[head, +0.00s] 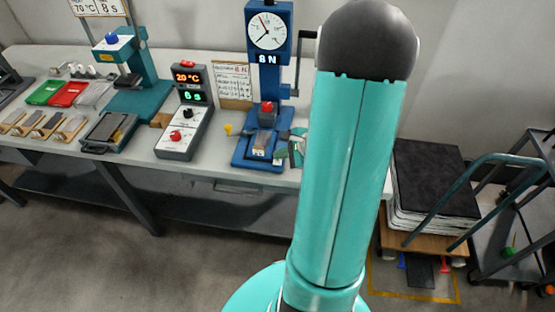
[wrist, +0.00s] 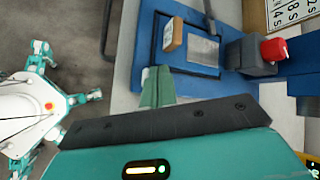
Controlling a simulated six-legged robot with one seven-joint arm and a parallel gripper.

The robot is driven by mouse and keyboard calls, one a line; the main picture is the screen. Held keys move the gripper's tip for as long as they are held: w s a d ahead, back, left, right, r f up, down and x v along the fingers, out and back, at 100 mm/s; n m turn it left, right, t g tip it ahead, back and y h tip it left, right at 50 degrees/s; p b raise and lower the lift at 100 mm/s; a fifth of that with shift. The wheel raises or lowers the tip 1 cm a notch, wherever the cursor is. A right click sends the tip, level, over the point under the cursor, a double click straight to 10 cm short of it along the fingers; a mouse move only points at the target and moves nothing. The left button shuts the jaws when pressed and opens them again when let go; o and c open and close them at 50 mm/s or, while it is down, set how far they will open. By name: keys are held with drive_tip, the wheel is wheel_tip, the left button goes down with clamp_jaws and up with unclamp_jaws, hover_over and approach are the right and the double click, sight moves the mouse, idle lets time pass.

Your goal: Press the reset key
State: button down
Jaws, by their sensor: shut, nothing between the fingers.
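The blue tester (head: 268,70) with a round dial and an "8 N" display stands on the bench. Its base holds a metal plate (wrist: 199,50); a small tan block with a pale face (wrist: 173,34) sits at the plate's front edge, also in the head view (head: 258,152). It may be the reset key, but its marking is unreadable. A red cap (wrist: 274,50) sits on the tester's dark head. My gripper (wrist: 158,74) is shut and empty, beside the base and apart from the tan block. In the head view my gripper (head: 297,148) shows partly, behind my arm.
A control box (head: 184,128) with red and black knobs stands left of the tester, near a teal press (head: 138,90). Coloured trays (head: 68,94) lie at the far left. A crank handle (head: 297,65) sticks out right of the tester. A dark stack (head: 435,178) stands at right.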

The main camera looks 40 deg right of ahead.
sight(281, 161)
drive_tip(key=shift+f, duration=0.45)
idle(0.5)
idle(0.3)
drive_tip(key=shift+r, duration=0.9)
drive_tip(key=shift+r, duration=2.5)
